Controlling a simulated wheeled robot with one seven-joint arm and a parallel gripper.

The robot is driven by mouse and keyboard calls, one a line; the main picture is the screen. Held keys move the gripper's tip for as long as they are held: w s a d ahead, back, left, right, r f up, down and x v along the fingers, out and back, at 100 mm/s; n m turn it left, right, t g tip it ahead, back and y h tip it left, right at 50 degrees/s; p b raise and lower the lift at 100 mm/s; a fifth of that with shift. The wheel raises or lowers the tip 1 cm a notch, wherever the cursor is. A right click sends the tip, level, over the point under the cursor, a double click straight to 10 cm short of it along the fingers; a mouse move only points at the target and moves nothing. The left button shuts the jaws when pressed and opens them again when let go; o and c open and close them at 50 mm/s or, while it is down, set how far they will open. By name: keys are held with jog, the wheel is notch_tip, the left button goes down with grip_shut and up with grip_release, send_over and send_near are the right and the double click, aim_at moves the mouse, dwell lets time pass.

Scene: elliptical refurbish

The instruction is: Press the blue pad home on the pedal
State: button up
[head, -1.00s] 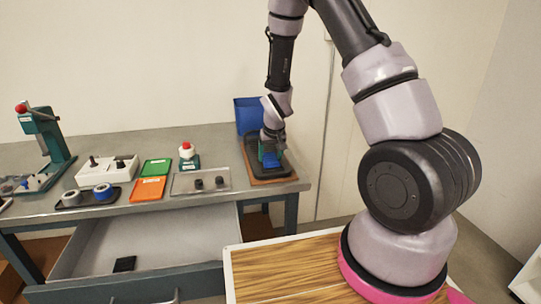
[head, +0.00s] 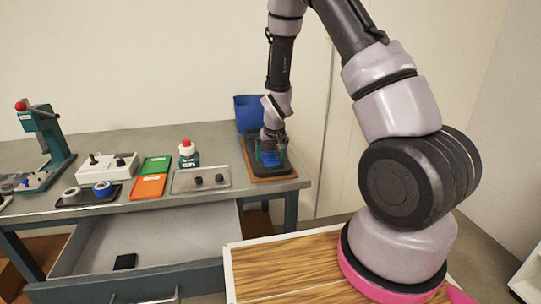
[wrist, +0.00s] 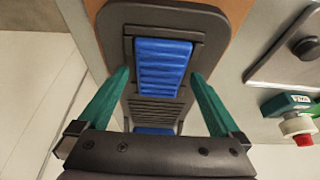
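The blue pad (wrist: 162,65) is ribbed and lies on the upper part of the black pedal (wrist: 190,18) in the wrist view, inside a dark frame. I cannot tell whether it is fully flush. A second blue patch (wrist: 155,131) shows lower on the pedal, partly hidden by my gripper. My gripper (wrist: 160,76) has its two green fingers spread wide, one on each side of the pad and apart from it. In the head view my gripper (head: 270,148) is just above the blue pad (head: 270,159) on the pedal, at the bench's right end.
A brown board (head: 274,179) lies under the pedal, with a blue bin (head: 248,112) behind. A clear tray with black knobs (head: 187,187) and a red-topped button unit (head: 187,153) stand left. An open drawer (head: 150,241) is below the bench (head: 130,214).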

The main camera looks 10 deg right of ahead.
jog(key=v, duration=1)
jog(key=shift+s+r, duration=0.2)
jog(key=shift+r, duration=0.15)
jog(key=s+d+r+m+y, duration=0.1)
jog(key=s+r, duration=0.2)
jog(key=r, duration=0.3)
jog(key=s+d+r+m+t, duration=0.1)
jog(key=s+d+r, duration=0.15)
jog(key=r, duration=0.35)
jog(key=s+d+r+m+y, duration=0.1)
jog(key=s+r, duration=0.2)
jog(key=r, duration=0.4)
jog(key=s+r+t, duration=0.1)
jog(key=s+r, duration=0.3)
jog(key=s, duration=0.4)
jog(key=s+d+r+m, duration=0.1)
jog(key=s+r, duration=0.4)
jog(key=s, duration=0.3)
jog(key=shift+d+r+t, duration=0.15)
jog(key=shift+r+t, duration=0.05)
jog(key=shift+t, duration=0.2)
